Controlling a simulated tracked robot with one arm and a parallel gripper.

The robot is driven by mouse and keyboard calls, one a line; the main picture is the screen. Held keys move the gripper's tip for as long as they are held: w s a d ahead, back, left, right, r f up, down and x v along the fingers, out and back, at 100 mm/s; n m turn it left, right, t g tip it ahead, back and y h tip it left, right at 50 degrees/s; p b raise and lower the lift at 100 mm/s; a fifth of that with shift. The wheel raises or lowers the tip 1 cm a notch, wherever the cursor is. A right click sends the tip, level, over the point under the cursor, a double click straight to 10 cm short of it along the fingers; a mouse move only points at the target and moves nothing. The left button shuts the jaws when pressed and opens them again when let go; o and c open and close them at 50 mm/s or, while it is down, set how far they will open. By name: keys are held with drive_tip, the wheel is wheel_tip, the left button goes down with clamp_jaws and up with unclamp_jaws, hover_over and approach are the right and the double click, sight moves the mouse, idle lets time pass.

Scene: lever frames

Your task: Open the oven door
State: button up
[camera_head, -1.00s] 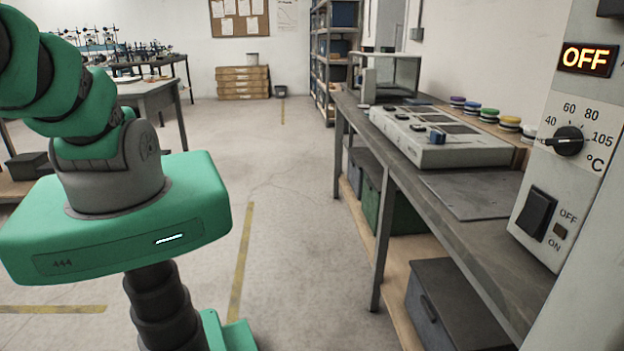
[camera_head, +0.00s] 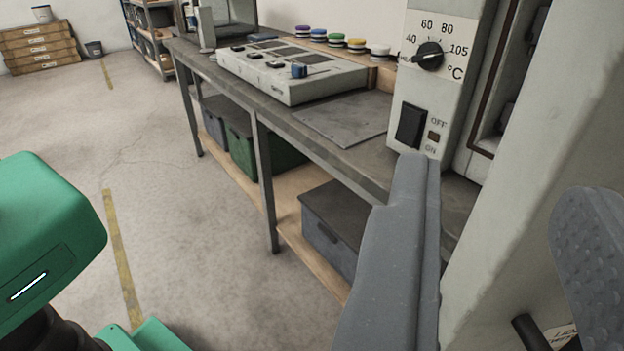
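The oven stands at the right. Its pale front panel (camera_head: 452,20) carries a temperature dial (camera_head: 429,56) and a black OFF/ON switch (camera_head: 411,126). The pale oven door (camera_head: 540,150) appears ajar, with a dark-edged gap (camera_head: 488,100) between it and the panel, showing part of the inside. My gripper (camera_head: 503,180) is open. One grey finger is left of the door's edge and the other, with a ridged pad, is on its right side. I cannot tell whether either touches it. A dark bar (camera_head: 530,332) shows low on the door, possibly its handle, mostly cut off.
A grey workbench (camera_head: 340,165) runs left of the oven, carrying a control box (camera_head: 290,75) and coloured round pieces. Storage boxes (camera_head: 335,225) sit on its lower shelf. My green base is at the lower left. The floor (camera_head: 170,190) between is clear.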

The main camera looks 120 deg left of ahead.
drive_tip(key=shift+s+d+r, duration=0.1)
drive_tip(key=shift+s, duration=0.55)
